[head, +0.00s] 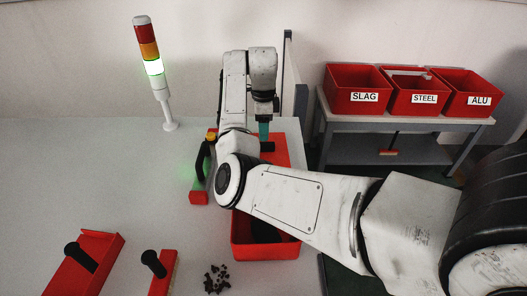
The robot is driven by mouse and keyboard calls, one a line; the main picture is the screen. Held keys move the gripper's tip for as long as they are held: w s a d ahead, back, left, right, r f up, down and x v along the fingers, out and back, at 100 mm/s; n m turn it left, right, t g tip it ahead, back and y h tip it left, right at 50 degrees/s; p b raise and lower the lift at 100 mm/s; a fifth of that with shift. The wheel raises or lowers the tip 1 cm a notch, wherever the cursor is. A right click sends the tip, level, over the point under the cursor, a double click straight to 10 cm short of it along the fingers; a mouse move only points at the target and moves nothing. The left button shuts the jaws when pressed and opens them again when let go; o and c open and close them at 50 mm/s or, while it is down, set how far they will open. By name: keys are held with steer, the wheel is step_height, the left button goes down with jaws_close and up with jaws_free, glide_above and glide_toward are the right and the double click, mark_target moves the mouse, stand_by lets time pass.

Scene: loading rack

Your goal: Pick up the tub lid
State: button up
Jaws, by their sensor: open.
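A flat red piece, which looks like the tub lid (283,150), lies at the right edge of the pale table, with a dark knob (268,146) on it. My arm hides its left part. My gripper (263,132) points down just above the knob; its teal fingers show small and close to it. The gripper is open; I cannot tell whether the fingers touch the knob. A red open tub (267,250) with dark contents stands nearer, partly behind my arm.
A black curved handle (197,163) on a red base stands left of my arm. Red pieces with black knobs (81,257) (153,263) and dark bits (216,279) lie in front. A signal lamp (152,67) glows green. Labelled red bins (357,104) stand right. The table's left is clear.

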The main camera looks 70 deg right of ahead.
mark_target(265, 143)
steer(key=shift+s+f+p, duration=0.15)
steer(key=shift+f+p, duration=0.2)
steer(key=shift+f, duration=1.15)
steer(key=shift+s+f+p, duration=0.15)
steer(key=shift+f+p, duration=0.2)
steer(key=shift+f, duration=1.1)
jaws_close()
